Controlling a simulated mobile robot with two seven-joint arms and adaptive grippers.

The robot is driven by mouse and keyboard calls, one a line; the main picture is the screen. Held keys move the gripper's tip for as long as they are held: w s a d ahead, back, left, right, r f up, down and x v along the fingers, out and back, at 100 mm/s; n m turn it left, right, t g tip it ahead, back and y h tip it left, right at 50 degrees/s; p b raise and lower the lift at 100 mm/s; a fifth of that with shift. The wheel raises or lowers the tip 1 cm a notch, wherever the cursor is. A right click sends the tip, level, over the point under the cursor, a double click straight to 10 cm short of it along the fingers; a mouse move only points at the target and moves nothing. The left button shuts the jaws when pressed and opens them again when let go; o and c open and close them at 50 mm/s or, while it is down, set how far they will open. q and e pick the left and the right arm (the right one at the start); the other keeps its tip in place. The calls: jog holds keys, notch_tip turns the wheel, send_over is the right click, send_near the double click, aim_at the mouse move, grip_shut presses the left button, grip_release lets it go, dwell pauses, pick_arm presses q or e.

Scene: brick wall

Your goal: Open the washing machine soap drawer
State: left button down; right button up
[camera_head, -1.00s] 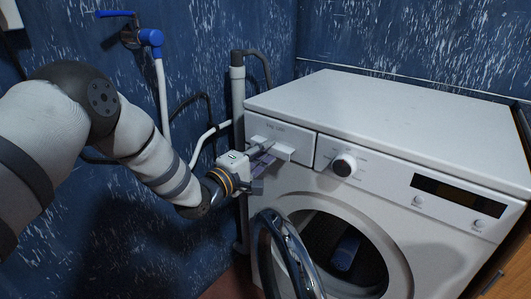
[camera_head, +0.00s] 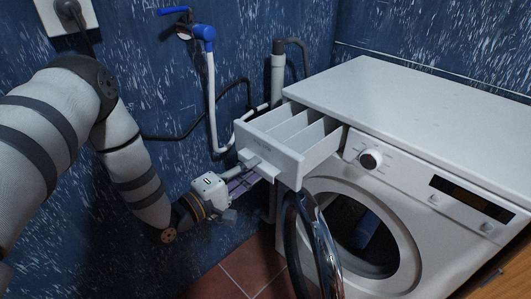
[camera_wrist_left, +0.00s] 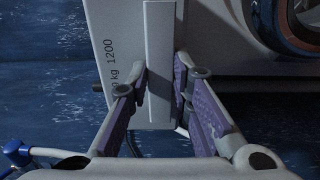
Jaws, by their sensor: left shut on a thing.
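The white soap drawer (camera_head: 268,150) is pulled well out of the top left of the washing machine (camera_head: 400,120), and its inner compartments show from above. My left gripper (camera_head: 246,172) is at the handle on the drawer's front. In the left wrist view, the purple-padded fingers of my left gripper (camera_wrist_left: 160,82) are on both sides of the white handle (camera_wrist_left: 160,40), shut on it. The drawer front (camera_wrist_left: 118,85) with printed text shows behind. My right gripper is not in view.
The machine's round door (camera_head: 310,245) stands open below the drawer, near my left gripper. A dark blue item (camera_head: 364,230) lies in the drum. Pipes and a blue-handled tap (camera_head: 203,33) are on the wall behind. The tiled floor (camera_head: 245,270) shows below.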

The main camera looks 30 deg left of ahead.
pick_arm(q)
jog(key=shift+s+a+f, duration=0.15)
jog(key=shift+s, duration=0.3)
jog(key=shift+s+a+f, duration=0.1)
jog(key=shift+s+f, duration=0.05)
jog(key=shift+s, duration=0.3)
jog(key=c, duration=1.5)
grip_release()
jog(key=shift+w, duration=0.15)
jog(key=shift+r, duration=0.1)
jog(key=v, duration=1.2)
jog(key=shift+d, duration=0.1)
